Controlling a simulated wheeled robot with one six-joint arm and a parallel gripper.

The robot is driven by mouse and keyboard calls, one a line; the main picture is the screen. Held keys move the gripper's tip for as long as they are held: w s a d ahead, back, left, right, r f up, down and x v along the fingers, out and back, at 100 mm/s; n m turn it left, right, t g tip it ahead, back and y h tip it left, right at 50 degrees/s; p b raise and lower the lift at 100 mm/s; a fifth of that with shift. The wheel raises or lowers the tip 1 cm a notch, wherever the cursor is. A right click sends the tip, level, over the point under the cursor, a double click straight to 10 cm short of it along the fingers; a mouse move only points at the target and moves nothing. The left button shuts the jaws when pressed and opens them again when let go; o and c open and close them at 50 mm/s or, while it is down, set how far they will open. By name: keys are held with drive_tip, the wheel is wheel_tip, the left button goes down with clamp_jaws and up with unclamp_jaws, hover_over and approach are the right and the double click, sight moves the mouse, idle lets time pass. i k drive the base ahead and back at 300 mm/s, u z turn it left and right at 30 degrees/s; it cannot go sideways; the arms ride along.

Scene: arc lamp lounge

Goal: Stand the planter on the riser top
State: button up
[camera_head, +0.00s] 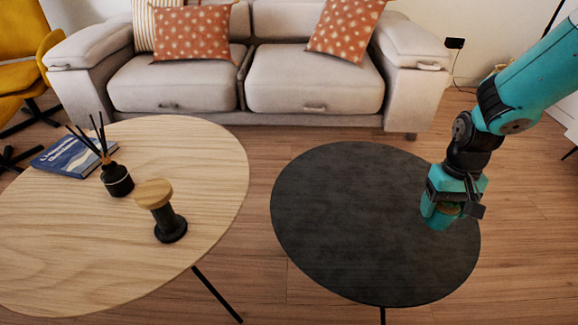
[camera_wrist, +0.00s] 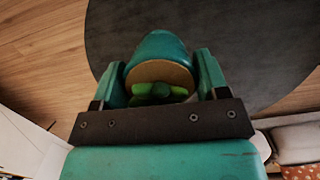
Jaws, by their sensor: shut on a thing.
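The planter (camera_wrist: 158,48) is a teal pot with brown soil and a small green plant, seen between the fingers in the wrist view. My gripper (camera_wrist: 160,82) is shut on it. In the head view, my gripper (camera_head: 452,196) and the planter (camera_head: 436,217) appear over the right part of the dark round table, with the pot partly hidden by the fingers. I cannot tell whether the pot touches that table. The riser (camera_head: 160,208) is a black spool-shaped stand with a round light-wood top, upright and bare on the wooden table at left.
The dark round table (camera_head: 350,225) is otherwise bare. The wooden table (camera_head: 90,240) also holds a black reed diffuser (camera_head: 116,180) and a blue book (camera_head: 65,157) behind the riser. A gap of floor separates the tables. A sofa (camera_head: 310,80) stands behind.

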sight(153, 190)
drive_tip(key=u, duration=2.75)
drive_tip(key=k, duration=1.05)
drive_tip(key=z, duration=0.75)
drive_tip(key=i, duration=0.55)
